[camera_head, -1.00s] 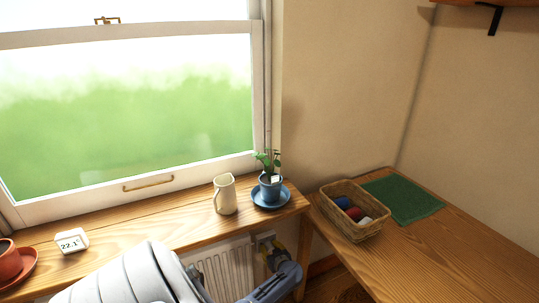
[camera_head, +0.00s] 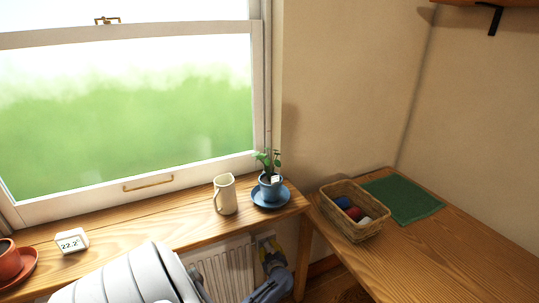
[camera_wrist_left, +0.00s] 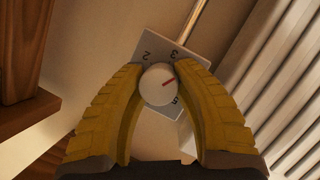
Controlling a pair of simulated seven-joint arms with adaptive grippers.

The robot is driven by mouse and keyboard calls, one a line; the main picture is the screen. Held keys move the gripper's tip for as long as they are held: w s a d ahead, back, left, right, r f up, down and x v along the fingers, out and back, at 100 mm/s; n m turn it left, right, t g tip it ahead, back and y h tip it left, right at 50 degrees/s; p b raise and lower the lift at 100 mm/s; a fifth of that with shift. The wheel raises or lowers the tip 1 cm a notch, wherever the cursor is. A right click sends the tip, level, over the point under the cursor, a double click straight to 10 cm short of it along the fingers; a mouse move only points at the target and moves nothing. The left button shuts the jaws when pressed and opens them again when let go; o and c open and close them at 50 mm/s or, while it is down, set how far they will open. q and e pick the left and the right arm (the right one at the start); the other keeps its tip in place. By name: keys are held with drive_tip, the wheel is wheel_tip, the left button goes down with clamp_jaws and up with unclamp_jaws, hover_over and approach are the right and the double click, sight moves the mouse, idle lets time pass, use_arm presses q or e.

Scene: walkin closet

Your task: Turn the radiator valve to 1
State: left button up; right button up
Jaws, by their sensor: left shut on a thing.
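The radiator valve is a round white knob (camera_wrist_left: 158,86) with a red mark, on a grey number plate (camera_wrist_left: 190,52) in the left wrist view. The digits 2 and 3 show at the plate's far edge, and a partly covered digit, seemingly 5, lies lower right. The red mark points up and right, between the 3 and that digit. My left gripper (camera_wrist_left: 159,84) has its yellow fingers closed on either side of the knob. In the head view my left gripper (camera_head: 270,252) is at the radiator's right end, covering the knob. My right gripper is not in view.
The white radiator (camera_head: 224,272) is under a wooden sill (camera_head: 150,227). On the sill are a cream jug (camera_head: 225,195), a potted plant (camera_head: 269,186) on a blue saucer, and a small display (camera_head: 72,241) reading 22.2. A wicker basket (camera_head: 346,226) sits on the right table.

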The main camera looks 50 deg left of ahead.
use_arm(q)
drive_tip(key=shift+n+t, duration=0.3)
drive_tip(key=shift+n, duration=0.2)
clamp_jaws()
drive_tip(key=o, duration=1.3)
unclamp_jaws()
drive_tip(key=shift+c, duration=0.2)
drive_tip(key=v, duration=1.2)
